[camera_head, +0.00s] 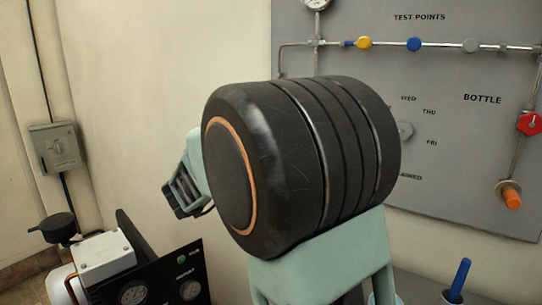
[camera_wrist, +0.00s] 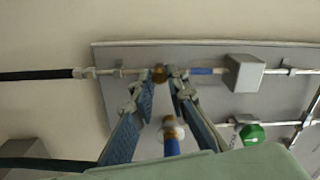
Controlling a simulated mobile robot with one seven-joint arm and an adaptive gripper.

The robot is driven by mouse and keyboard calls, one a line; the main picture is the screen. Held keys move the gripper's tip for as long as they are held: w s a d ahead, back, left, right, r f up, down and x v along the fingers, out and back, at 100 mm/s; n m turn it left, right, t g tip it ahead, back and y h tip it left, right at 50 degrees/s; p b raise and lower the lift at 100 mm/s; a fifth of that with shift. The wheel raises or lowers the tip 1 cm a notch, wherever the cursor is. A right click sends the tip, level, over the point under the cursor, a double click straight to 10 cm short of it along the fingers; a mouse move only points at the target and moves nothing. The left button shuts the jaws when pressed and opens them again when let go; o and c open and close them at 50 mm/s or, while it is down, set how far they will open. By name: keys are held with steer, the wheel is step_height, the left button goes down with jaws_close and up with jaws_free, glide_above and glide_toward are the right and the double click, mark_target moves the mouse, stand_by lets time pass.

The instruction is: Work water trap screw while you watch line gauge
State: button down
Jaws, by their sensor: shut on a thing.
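In the wrist view my gripper (camera_wrist: 162,79) has its two blue-padded fingers on either side of a small brown-gold knob (camera_wrist: 159,73) on a pipe along the panel's upper part. The knob sits between the fingertips; it may be the water trap screw, but no label shows. In the head view my arm hides the middle of the panel, and the fingertips are out of sight. A round gauge (camera_head: 317,3) is cut off by the top edge, its reading unclear. Two more gauges, a left one (camera_head: 133,292) and a right one (camera_head: 190,289), sit on a black box; which is the line gauge I cannot tell.
The grey panel (camera_head: 460,90) carries a yellow knob (camera_head: 364,42), a blue knob (camera_head: 414,44) and a red knob (camera_head: 529,123). In the wrist view a blue handle (camera_wrist: 172,146) stands between the fingers below the pipe, and a green knob (camera_wrist: 252,133) lies right.

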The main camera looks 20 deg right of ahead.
stand_by(0.3)
steer(key=c, duration=1.9)
jaws_free()
steer(key=shift+a, duration=0.1)
steer(key=v, duration=1.2)
